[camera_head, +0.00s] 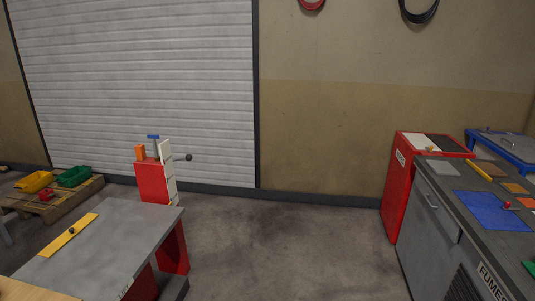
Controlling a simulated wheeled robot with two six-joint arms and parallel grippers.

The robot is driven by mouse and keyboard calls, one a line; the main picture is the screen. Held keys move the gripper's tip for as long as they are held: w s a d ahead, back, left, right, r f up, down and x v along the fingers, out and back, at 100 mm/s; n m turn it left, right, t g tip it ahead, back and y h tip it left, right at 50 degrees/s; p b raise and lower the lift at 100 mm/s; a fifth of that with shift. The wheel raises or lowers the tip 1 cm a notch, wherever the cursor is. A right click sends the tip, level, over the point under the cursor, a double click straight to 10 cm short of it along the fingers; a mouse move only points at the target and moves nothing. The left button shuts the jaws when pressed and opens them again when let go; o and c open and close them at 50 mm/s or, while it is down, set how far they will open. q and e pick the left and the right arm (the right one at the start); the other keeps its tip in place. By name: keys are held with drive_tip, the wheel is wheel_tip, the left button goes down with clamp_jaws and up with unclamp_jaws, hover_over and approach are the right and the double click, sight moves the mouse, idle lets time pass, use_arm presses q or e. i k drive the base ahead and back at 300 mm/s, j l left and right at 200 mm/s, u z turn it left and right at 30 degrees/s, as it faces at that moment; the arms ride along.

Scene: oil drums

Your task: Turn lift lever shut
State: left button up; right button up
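A grey lift table (125,225) with a red base stands at the lower left, with part of a white label on its front edge. A flat yellow bar (58,248) with a small dark knob lies diagonally on its top. Behind the table, a red post (151,182) with a pale side panel carries a short lever (187,157) with a dark round knob, sticking out to the right. A blue T-shaped handle (153,137) and an orange block (140,152) are on top of the post. I cannot tell which of these is the lift lever. Neither gripper is in view.
A pallet (55,205) with yellow and green bins stands at the far left. The floor (285,245) between is clear.

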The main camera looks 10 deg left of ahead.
sight(156, 158)
drive_tip(key=i, duration=1.7)
